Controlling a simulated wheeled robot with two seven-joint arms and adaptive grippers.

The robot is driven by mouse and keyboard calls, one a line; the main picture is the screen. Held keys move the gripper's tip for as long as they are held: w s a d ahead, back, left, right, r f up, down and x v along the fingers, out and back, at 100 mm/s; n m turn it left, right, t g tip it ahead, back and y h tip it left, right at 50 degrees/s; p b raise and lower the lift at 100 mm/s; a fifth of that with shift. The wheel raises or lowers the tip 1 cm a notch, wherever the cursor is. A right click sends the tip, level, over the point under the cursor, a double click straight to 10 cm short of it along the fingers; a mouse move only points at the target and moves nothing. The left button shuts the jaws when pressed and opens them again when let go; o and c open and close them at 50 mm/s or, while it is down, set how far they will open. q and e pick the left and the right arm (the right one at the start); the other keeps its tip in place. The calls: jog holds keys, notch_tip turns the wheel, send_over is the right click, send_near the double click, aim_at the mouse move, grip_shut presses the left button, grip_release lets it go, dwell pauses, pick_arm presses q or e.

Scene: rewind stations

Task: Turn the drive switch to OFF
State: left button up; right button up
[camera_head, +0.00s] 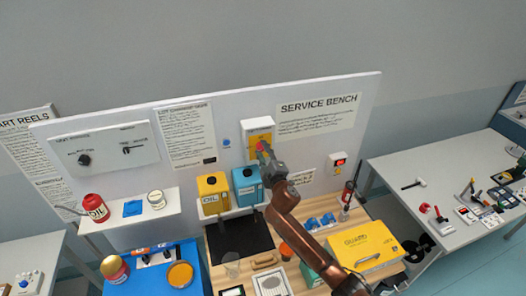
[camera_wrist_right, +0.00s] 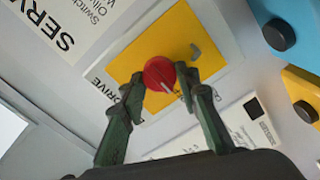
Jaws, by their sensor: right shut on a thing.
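The drive switch is a red round knob (camera_wrist_right: 157,73) on a yellow plate (camera_wrist_right: 177,48) with a white surround, fixed to the upright panel. In the head view the yellow plate (camera_head: 258,136) sits just left of the SERVICE BENCH sign, and the knob is partly hidden by my gripper. My right gripper (camera_head: 263,148) reaches up to it from below. In the right wrist view its two dark green fingers stand on either side of the knob, shut on it. A white line on the knob points toward the lower right of that view. My left gripper is not in view.
A yellow canister (camera_head: 213,190) and a blue canister (camera_head: 247,187) stand below the switch. A small box with a red button (camera_head: 338,163) is to its right on the panel. A yellow case (camera_head: 368,246) lies on the bench.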

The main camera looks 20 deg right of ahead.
jog(key=o, duration=1.2)
jog(key=shift+c, duration=0.2)
jog(key=s, duration=1.2)
jog(key=shift+d, duration=0.2)
